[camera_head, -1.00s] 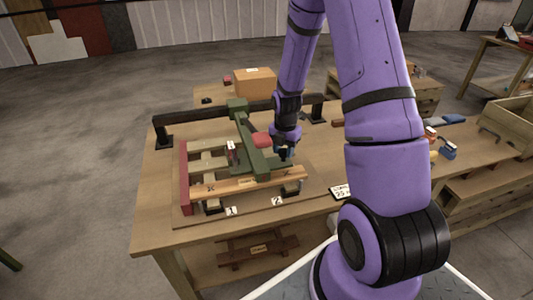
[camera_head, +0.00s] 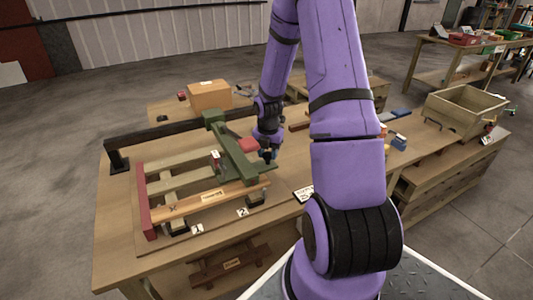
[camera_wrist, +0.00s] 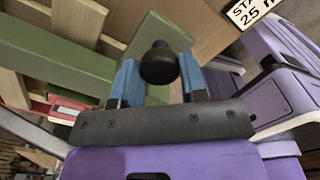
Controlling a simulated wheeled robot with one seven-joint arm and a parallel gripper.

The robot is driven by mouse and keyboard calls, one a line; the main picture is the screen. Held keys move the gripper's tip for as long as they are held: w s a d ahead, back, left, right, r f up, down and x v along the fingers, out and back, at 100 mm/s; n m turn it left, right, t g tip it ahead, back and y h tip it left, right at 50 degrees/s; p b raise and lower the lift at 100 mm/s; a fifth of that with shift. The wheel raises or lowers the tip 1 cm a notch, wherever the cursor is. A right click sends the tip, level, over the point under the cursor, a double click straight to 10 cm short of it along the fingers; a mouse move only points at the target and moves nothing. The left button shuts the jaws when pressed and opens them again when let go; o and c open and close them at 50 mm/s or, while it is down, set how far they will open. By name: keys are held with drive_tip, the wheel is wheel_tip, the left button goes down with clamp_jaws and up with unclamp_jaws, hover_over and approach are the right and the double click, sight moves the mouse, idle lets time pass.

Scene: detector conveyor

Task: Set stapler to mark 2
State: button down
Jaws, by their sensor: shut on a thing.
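The stapler is a green arm (camera_head: 233,152) with a red block (camera_head: 248,144); it spans a wooden jig from the rear rail to the front. In the wrist view its green body (camera_wrist: 60,60) lies beyond my fingers. The number tags 1 (camera_head: 197,229) and 2 (camera_head: 242,212) sit on the jig's front edge. The stapler's front end stands near tag 2; exact alignment is unclear. My gripper (camera_wrist: 160,82) is shut on a round black knob (camera_wrist: 159,62) between its blue fingertips. In the head view my gripper (camera_head: 268,155) is at the stapler's right side.
A red side bar (camera_head: 147,204) closes the jig's left end, and a dark rail (camera_head: 165,133) runs behind it. A small sign (camera_head: 304,194) lies right of the jig. A cardboard box (camera_head: 209,95) stands behind. An open wooden crate (camera_head: 465,108) is at right.

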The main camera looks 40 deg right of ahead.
drive_tip(key=c, duration=0.7)
unclamp_jaws()
drive_tip(key=shift+o, duration=0.2)
wheel_tip(320, 180, up, 11)
drive_tip(key=s+a+r+m+t+h, duration=0.1)
drive_tip(key=s+a+r+m, duration=0.2)
drive_tip(key=a+r+m, duration=0.35)
drive_tip(key=s+a+r+m+t+h, duration=0.1)
drive_tip(key=s+a+r+m, duration=0.25)
drive_tip(key=a+r, duration=0.5)
drive_tip(key=s+a+r+m+t+y, duration=0.1)
drive_tip(key=s+a+r+m, duration=0.3)
drive_tip(key=s+r+m, duration=0.1)
drive_tip(key=s+a+r+m+t+y, duration=0.1)
drive_tip(key=s+a+r+m, duration=0.3)
drive_tip(key=s+m, duration=0.4)
drive_tip(key=shift+s+a+r+t, duration=0.35)
drive_tip(key=shift+s+r+t, duration=0.2)
drive_tip(key=shift+s, duration=0.25)
